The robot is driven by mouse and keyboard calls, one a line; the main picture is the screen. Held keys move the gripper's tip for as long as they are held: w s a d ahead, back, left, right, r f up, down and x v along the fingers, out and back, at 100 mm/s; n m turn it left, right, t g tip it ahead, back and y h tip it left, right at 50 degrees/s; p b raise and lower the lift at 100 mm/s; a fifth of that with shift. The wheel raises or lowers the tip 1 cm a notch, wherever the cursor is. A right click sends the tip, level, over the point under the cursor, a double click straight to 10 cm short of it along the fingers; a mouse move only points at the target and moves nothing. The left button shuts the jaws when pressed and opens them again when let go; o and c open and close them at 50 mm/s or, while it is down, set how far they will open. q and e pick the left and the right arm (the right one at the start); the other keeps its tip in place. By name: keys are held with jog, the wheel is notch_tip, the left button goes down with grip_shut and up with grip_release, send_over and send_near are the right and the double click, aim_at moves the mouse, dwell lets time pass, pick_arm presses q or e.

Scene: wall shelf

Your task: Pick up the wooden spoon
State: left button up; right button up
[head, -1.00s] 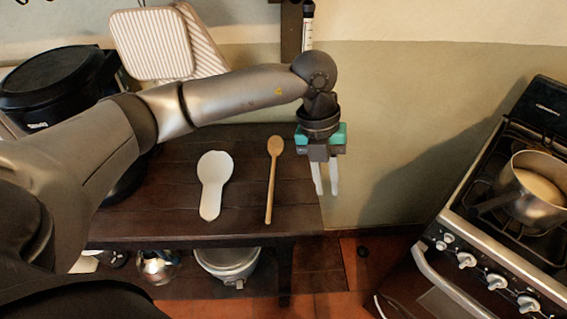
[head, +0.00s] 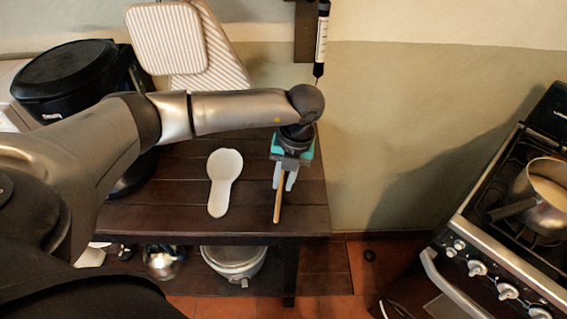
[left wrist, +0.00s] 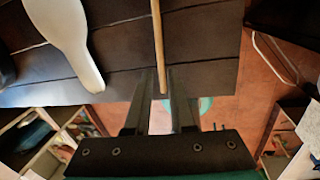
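The wooden spoon (head: 278,207) lies on the dark wooden shelf table; its handle points to the front edge and its bowl is hidden behind my left gripper in the head view. In the left wrist view its handle (left wrist: 158,45) runs between the two fingers, with a gap on each side. My left gripper (head: 283,187) is over the spoon, fingers pointing down. It is open (left wrist: 160,76), and I cannot tell its exact height above the wood. My right gripper is in neither view.
A white spoon rest (head: 224,180) lies left of the spoon; it also shows in the left wrist view (left wrist: 68,35). The stove (head: 470,235) with a saucepan (head: 540,205) is at the right. The table top (head: 310,195) is bare right of the spoon.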

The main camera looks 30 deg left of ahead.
aim_at(279, 200)
pick_arm(q)
jog(key=f, duration=0.5)
jog(key=shift+s+a+f, duration=0.1)
jog(key=shift+s+a, duration=0.15)
jog(key=shift+s, duration=0.05)
grip_shut()
